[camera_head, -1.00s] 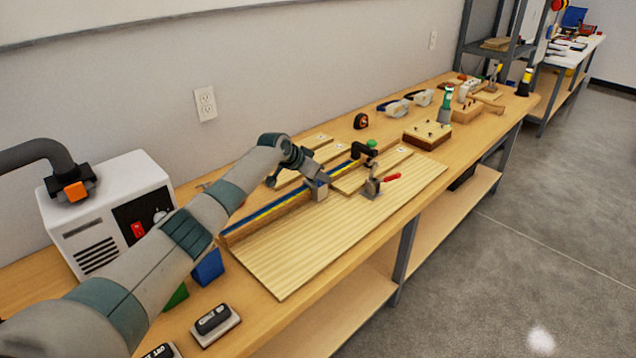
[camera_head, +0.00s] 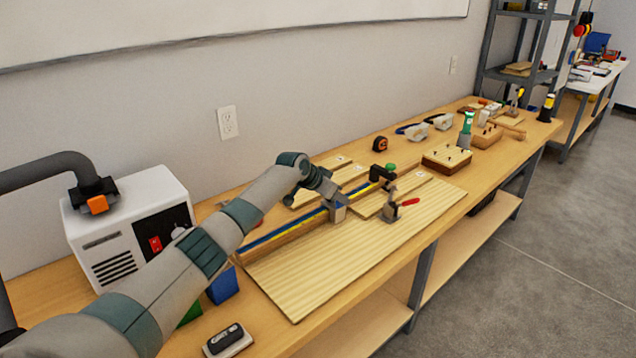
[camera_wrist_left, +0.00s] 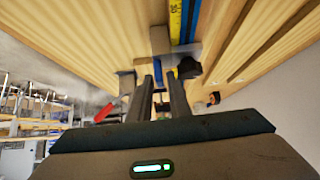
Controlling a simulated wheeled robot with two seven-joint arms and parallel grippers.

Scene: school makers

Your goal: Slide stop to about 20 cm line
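The black stop with a green knob (camera_head: 384,172) sits on the fence with the yellow-and-blue rule (camera_head: 292,232). My left gripper (camera_head: 338,208) is over the fence, a little nearer the left end than the stop. In the left wrist view its two fingers (camera_wrist_left: 162,88) stand apart with a gap between them, and I see nothing clearly gripped. A dark part (camera_wrist_left: 189,68), probably of the stop, is just right of the fingers there. The rule (camera_wrist_left: 176,20) shows a "30" mark. The stop's exact reading is not legible. My right gripper is out of view.
A toggle clamp with a red handle (camera_head: 407,203) stands on the ribbed board (camera_head: 318,274), right of my gripper. A white machine (camera_head: 128,230) with a hose stands at the left. A drilled block (camera_head: 446,160) and goggles (camera_head: 413,132) lie further back.

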